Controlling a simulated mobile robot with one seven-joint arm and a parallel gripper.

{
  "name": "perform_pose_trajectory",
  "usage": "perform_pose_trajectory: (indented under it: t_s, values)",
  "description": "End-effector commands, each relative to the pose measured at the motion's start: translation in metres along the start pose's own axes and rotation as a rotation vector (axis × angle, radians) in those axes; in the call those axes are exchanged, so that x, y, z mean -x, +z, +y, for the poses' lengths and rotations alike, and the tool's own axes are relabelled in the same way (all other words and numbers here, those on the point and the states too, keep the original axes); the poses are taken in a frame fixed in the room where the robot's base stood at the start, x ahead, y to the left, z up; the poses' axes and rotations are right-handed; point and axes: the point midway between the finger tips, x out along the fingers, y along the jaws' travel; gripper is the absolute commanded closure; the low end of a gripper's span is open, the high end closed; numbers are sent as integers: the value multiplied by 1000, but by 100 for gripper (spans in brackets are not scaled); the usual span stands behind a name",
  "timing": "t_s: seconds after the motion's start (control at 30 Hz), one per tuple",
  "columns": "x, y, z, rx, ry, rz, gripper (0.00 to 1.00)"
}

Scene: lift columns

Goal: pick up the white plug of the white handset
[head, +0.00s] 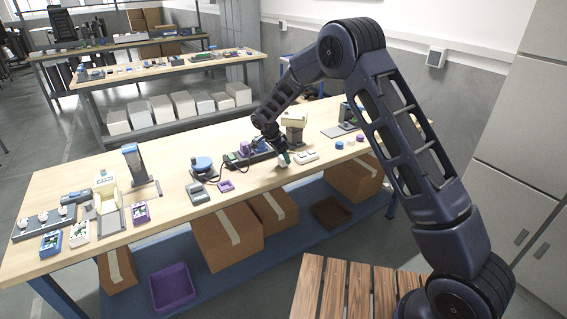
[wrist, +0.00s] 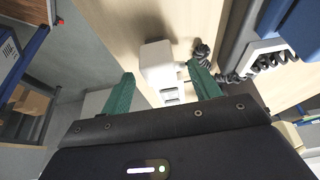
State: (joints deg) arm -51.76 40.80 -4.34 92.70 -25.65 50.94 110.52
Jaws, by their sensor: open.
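The white plug (wrist: 157,58) is a small white block with metal-looking parts at its near end, on the light wood table top in the wrist view. My gripper (wrist: 160,72) is open, with one green finger on each side of the plug. I cannot tell whether either finger touches it. A black coiled cord (wrist: 240,68) runs right from near the plug to a white part (wrist: 272,48). In the head view my gripper (head: 285,158) is low at the table's front edge. A white device (head: 306,157), possibly the handset, lies just right of it.
A black strip with purple and blue parts (head: 245,156) lies left of my gripper. A beige-topped stand (head: 294,122) rises behind. Cardboard boxes (head: 228,236) stand on the shelf below.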

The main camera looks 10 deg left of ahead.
Motion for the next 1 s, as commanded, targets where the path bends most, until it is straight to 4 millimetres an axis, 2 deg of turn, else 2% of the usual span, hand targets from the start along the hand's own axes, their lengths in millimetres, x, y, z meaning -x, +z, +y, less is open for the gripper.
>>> perform_pose_trajectory:
  t_s: [0.2, 0.47, 0.57, 0.7, 0.73, 1.0]
  values:
    - [-30, -1, 1, 0, 2, 0, 38]
    - [-35, -1, 0, 0, 0, 0, 38]
    - [-35, -1, 0, 0, 0, 0, 54]
    - [-35, -1, 0, 0, 0, 0, 81]
    - [-35, -1, 0, 0, 0, 0, 84]
    - [-34, -1, 0, 0, -1, 0, 84]
